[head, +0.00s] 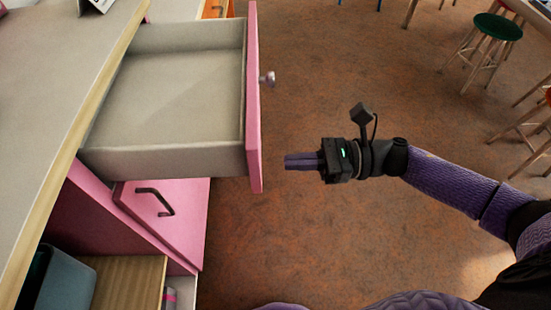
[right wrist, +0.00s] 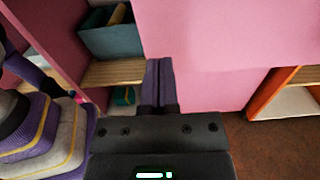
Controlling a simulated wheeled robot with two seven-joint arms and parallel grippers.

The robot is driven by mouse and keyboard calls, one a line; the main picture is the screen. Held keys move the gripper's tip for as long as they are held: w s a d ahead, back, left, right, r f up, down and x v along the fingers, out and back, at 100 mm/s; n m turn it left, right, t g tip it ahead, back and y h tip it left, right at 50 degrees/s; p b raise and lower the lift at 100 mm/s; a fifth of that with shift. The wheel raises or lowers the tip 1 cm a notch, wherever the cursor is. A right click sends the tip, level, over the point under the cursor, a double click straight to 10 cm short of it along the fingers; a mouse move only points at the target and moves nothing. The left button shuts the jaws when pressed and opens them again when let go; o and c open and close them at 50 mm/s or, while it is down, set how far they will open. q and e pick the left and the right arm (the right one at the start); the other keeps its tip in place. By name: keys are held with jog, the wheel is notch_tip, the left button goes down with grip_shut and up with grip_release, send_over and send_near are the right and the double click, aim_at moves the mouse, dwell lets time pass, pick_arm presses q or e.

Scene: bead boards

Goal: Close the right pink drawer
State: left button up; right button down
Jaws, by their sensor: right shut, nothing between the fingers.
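The pink drawer (head: 254,120) is pulled well out from the desk in the head view. Its grey inside (head: 175,90) is empty, and a round knob (head: 267,79) sits on its pink front. My right gripper (head: 287,162) is shut and empty, a little to the right of the lower end of the drawer front, with a small gap between them in the picture. In the right wrist view the shut fingers (right wrist: 158,65) point toward a large pink surface (right wrist: 230,50); I cannot tell if that is the drawer front. My left gripper is not in view.
Below the drawer is a pink cabinet front with a black handle (head: 156,201), slightly ajar, next to an open shelf (head: 130,280). The grey desktop (head: 60,80) is at the left. A green stool (head: 497,27) stands far right. The brown floor (head: 330,90) is clear beside the drawer.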

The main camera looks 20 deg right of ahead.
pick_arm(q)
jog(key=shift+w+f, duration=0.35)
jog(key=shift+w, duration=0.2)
pick_arm(e)
jog(key=x, duration=0.3)
jog(key=shift+w+a, duration=0.15)
jog(key=shift+a, duration=0.15)
